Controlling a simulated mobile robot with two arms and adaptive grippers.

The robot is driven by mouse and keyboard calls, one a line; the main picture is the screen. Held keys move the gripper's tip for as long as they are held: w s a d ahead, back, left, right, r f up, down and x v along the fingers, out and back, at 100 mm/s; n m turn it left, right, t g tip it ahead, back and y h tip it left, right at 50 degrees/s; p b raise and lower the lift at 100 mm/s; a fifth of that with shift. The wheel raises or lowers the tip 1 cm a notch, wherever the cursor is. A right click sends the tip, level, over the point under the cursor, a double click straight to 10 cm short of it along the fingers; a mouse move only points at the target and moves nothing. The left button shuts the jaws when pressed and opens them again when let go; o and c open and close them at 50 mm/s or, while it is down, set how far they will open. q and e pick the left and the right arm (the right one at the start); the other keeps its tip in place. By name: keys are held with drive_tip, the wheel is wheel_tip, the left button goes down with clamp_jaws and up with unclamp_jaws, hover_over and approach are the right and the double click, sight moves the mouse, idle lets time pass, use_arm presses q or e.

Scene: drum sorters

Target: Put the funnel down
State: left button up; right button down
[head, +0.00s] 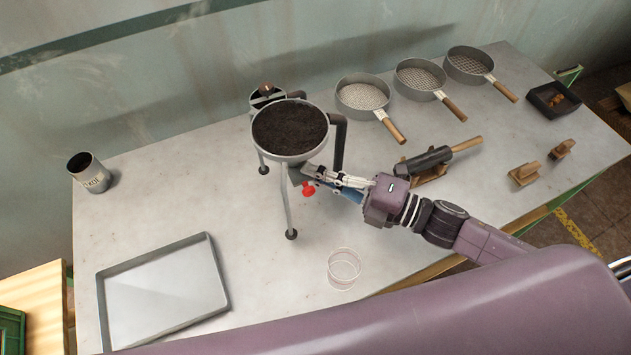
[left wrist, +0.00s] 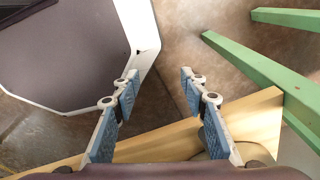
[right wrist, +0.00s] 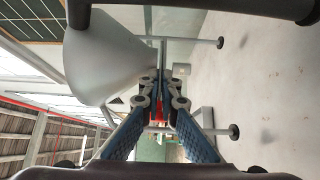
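The funnel (head: 290,130) is a round grey bowl full of dark soil, on a stand with thin legs and dark feet. It has a red knob (head: 308,189) low on its side. Its grey cone fills the left of the right wrist view (right wrist: 110,60). My right gripper (head: 318,174) is at its lower spout, fingers drawn close together on it; the exact part between the tips is unclear. Whether all feet touch the table is hard to tell. My left gripper (left wrist: 160,85) is open and empty, over a wooden edge and floor.
A clear glass (head: 344,268) stands in front of the funnel. An empty metal tray (head: 222,280) lies front left and a metal can (head: 92,175) back left. Sieves (head: 362,95) and a dark cylinder tool (head: 424,160) are right. The table (head: 190,190) is clear between can and funnel.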

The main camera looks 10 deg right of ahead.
wheel_tip(320, 180, down, 4)
drive_tip(key=shift+r, duration=0.15)
idle(0.3)
drive_tip(key=shift+f, duration=0.25)
drive_tip(key=c, duration=2.2)
unclamp_jaws()
drive_tip(key=shift+o, duration=0.2)
